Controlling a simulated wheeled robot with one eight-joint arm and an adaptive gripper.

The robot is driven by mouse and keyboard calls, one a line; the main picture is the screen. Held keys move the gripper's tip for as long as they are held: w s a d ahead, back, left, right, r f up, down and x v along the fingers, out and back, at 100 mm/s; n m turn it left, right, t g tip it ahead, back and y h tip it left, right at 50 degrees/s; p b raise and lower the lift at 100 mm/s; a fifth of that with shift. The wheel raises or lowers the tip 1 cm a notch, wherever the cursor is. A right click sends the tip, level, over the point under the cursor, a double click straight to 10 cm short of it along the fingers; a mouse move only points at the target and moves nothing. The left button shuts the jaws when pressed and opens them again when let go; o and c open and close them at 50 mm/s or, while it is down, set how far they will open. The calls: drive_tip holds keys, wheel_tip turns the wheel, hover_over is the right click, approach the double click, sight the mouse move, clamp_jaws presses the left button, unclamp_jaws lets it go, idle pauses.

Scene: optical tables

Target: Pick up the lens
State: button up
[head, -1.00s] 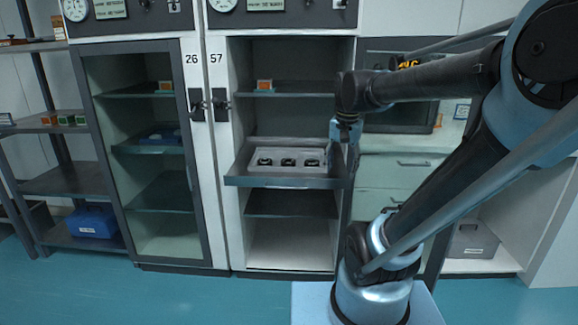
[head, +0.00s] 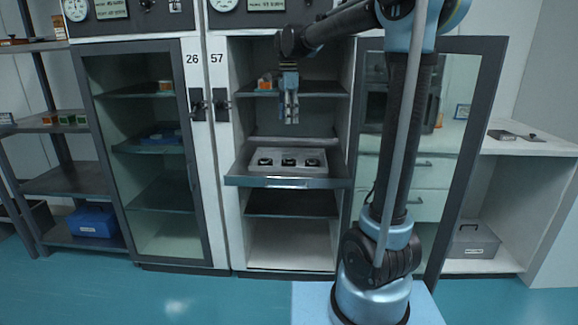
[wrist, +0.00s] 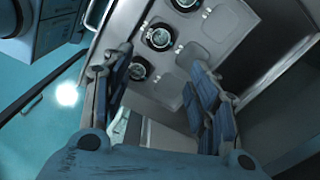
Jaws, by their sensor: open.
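Several round dark-rimmed lenses sit in a row in a pale tray (head: 256,169) on the pulled-out shelf of cabinet 57. In the head view I see a left lens (head: 265,162), a middle lens (head: 288,162) and a right lens (head: 312,162). In the wrist view three lenses show: a near one (wrist: 139,69), a middle one (wrist: 159,38) and a far one (wrist: 185,4). My gripper (head: 289,121) points down above the tray, apart from it. In the wrist view its two fingers (wrist: 163,88) are spread, with nothing between them.
The open cabinet's upper shelf (head: 325,92), holding a small orange box (head: 265,82), is close behind my gripper. The cabinet's glass door (head: 478,130) stands open at the right. Cabinet 26 (head: 192,160) is closed at the left.

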sight(288, 161)
wheel_tip(288, 161, down, 17)
drive_tip(key=shift+w+f, duration=0.1)
idle(0.8)
drive_tip(key=shift+c, duration=0.6)
drive_tip(key=c, duration=0.6)
